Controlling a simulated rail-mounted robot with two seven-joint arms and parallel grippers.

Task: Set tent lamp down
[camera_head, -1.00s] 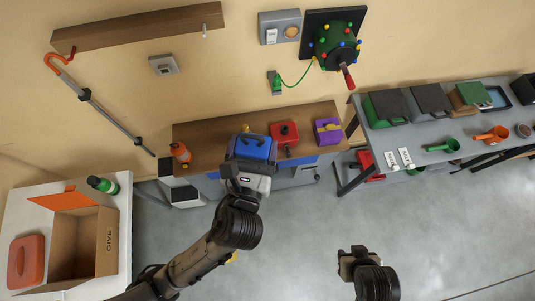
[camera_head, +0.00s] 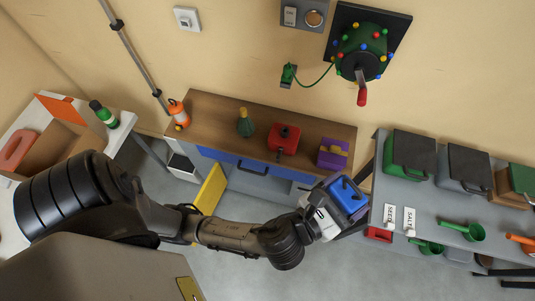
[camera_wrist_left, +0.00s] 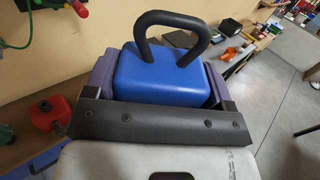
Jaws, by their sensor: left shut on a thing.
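The tent lamp, a blue block with a black loop handle (camera_head: 352,190), is in my left gripper (camera_head: 334,206) at the right end of the wooden bench. In the left wrist view the blue lamp (camera_wrist_left: 158,82) sits between the fingers, with its handle standing up past them. My left gripper is shut on it. The lamp appears held in the air near the gap between the bench and the grey table; its exact height cannot be told. My right gripper is not in view.
The wooden bench (camera_head: 215,115) holds an orange bottle-like object (camera_head: 179,113), a green object (camera_head: 246,124), a red can (camera_head: 285,139) and a purple box (camera_head: 333,153). The grey table (camera_head: 440,205) at the right holds bins, white labels and green scoops. A yellow panel (camera_head: 209,202) stands below the bench.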

